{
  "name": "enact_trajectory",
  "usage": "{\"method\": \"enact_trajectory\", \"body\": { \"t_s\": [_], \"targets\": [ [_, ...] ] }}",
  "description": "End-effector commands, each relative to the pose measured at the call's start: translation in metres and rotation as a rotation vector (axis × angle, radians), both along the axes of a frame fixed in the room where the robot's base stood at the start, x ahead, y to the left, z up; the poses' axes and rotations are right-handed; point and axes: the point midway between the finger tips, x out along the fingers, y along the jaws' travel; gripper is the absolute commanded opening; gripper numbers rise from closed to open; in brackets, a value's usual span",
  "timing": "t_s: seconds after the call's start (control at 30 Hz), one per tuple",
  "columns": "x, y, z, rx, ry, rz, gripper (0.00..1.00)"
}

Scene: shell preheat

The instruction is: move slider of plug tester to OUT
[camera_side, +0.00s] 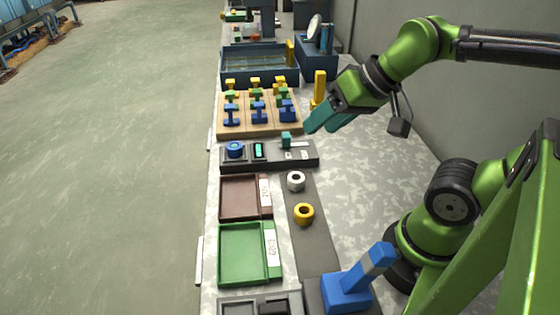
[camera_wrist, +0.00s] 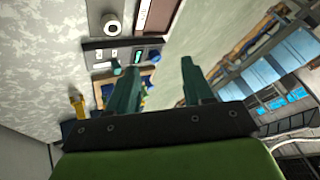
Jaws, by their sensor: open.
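The plug tester (camera_side: 268,161) is a low black box on the bench, with a blue round knob (camera_side: 235,149) at left and a small lit display (camera_side: 259,151) beside it. Its teal slider (camera_side: 286,141) stands up at the right part of the box, at the left end of a pale strip. OUT lettering is not readable. My gripper (camera_side: 311,125) is open and empty, tilted, above and behind the slider to its right, apart from it. In the wrist view the open fingers (camera_wrist: 158,66) show, with the tester (camera_wrist: 100,45) beyond and left of them; the slider (camera_wrist: 117,69) is small there.
A wooden board (camera_side: 232,133) with several coloured pieces stands just behind the tester, with a yellow upright piece (camera_side: 319,88) near my gripper. In front are a brown tray (camera_side: 240,198), a green tray (camera_side: 243,254), a white ring (camera_side: 296,181) and a yellow ring (camera_side: 304,213).

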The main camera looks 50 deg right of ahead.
Motion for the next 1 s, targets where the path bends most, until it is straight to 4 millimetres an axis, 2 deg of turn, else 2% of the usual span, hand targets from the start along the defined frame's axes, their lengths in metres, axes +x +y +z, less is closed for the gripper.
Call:
{"method": "enact_trajectory", "body": {
  "t_s": [0.13,0.27,0.37,0.47,0.67,0.8,1.0],
  "targets": [
    [0.0,0.0,-0.001,0.0,0.003,0.0,0.51],
    [0.006,-0.002,-0.012,0.007,0.061,-0.007,0.51],
    [0.027,-0.011,-0.015,0.019,0.123,-0.032,0.51],
    [0.057,-0.027,-0.016,0.03,0.209,-0.073,0.51],
    [0.119,-0.072,-0.027,0.028,0.39,-0.181,0.51],
    [0.159,-0.108,-0.042,-0.002,0.513,-0.27,0.51],
    [0.196,-0.147,-0.051,-0.051,0.63,-0.38,0.51]
  ]
}}
